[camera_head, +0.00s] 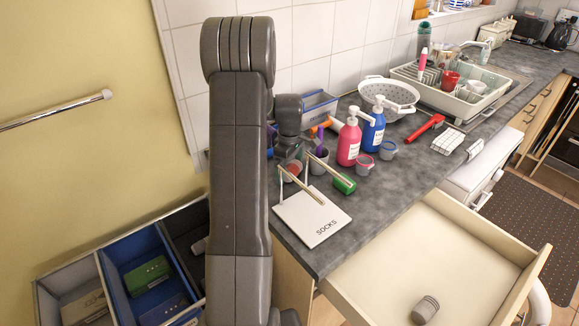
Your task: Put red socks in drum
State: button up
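My gripper (338,194) reaches over the counter on the left, with two long tan fingers spread apart. The fingers pass above a white card (311,222) marked SOCKS. A green cylinder (344,186) lies by the right fingertip; I cannot tell whether they touch. I see nothing clearly held between the fingers. A small red thing (293,168) shows in or behind a grey cup near the wrist, partly hidden; I cannot tell whether it is red socks. A grey roll (425,309) lies in the open drawer (440,255). No drum is clearly visible.
Pink (349,142) and blue (374,130) pump bottles stand on the counter behind the fingers, with small cups beside them. A colander (389,95) and dish rack (455,88) stand farther back. Divided bins (140,265) sit at lower left. The open drawer juts out at lower right.

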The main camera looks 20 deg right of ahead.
aim_at(291, 165)
notch_tip(291, 165, up, 11)
jog(key=b, duration=0.1)
jog(key=shift+b, duration=0.3)
jog(key=shift+r, duration=0.4)
jog(key=shift+c, duration=0.9)
jog(key=shift+r, duration=0.2)
jog(key=c, duration=0.4)
jog(key=shift+r+m, duration=0.1)
jog(key=shift+m, duration=0.3)
jog(key=shift+c, duration=0.5)
jog(key=f+m, duration=0.2)
jog(key=m, duration=0.3)
jog(key=s+f+m+t+h+p, duration=0.1)
jog(key=f+m, duration=0.1)
jog(key=m, duration=0.4)
jog(key=f+m+t+h, duration=0.1)
jog(key=f+m, duration=0.2)
jog(key=m, duration=0.3)
jog(key=shift+s+a+p, duration=0.25)
jog(key=shift+a+p, duration=0.1)
jog(key=shift+p, duration=0.05)
jog(key=shift+p+x, duration=0.85)
jog(key=shift+x, duration=1.65)
